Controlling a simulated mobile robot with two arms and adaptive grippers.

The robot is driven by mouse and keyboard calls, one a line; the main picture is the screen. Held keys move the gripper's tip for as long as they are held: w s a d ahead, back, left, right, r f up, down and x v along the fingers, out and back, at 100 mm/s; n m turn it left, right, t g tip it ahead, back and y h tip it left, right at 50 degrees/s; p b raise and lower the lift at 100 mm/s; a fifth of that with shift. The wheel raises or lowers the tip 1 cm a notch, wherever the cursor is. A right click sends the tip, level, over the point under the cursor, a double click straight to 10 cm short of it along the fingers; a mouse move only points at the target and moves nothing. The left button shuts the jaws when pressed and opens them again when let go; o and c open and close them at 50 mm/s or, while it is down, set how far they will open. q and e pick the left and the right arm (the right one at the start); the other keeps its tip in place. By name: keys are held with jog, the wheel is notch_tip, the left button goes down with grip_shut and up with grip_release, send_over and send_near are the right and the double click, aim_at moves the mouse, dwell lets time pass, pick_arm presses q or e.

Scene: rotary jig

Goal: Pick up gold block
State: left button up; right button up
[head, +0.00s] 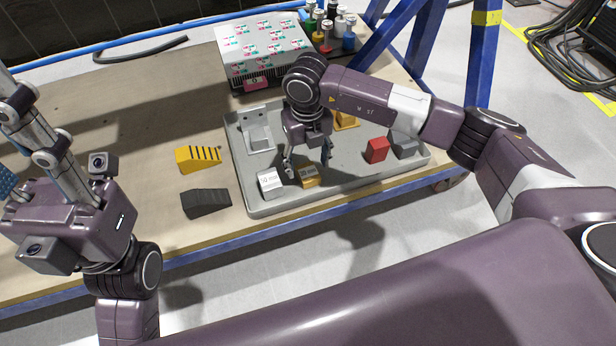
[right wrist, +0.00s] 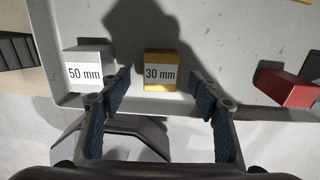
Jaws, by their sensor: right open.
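The gold block (head: 310,175) stands on the grey tray (head: 240,170), near its front edge. In the right wrist view the gold block (right wrist: 160,72) carries a "30 mm" label and lies between the lines of the two fingers. My right gripper (head: 308,166) is over it, open and empty, its fingertips (right wrist: 157,85) to either side of the block.
A silver "50 mm" block (head: 270,183) stands close left of the gold block. A red block (head: 377,150) and a grey block (head: 405,145) are to the right. A yellow striped wedge (head: 198,158) and a black wedge (head: 206,203) lie left of the tray.

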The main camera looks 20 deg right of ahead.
aim_at(308, 172)
notch_tip(308, 172, down, 4)
jog(key=shift+r+b, duration=0.15)
jog(key=shift+b, duration=0.55)
jog(key=shift+c, duration=0.6)
grip_shut()
jog(key=shift+r, duration=0.15)
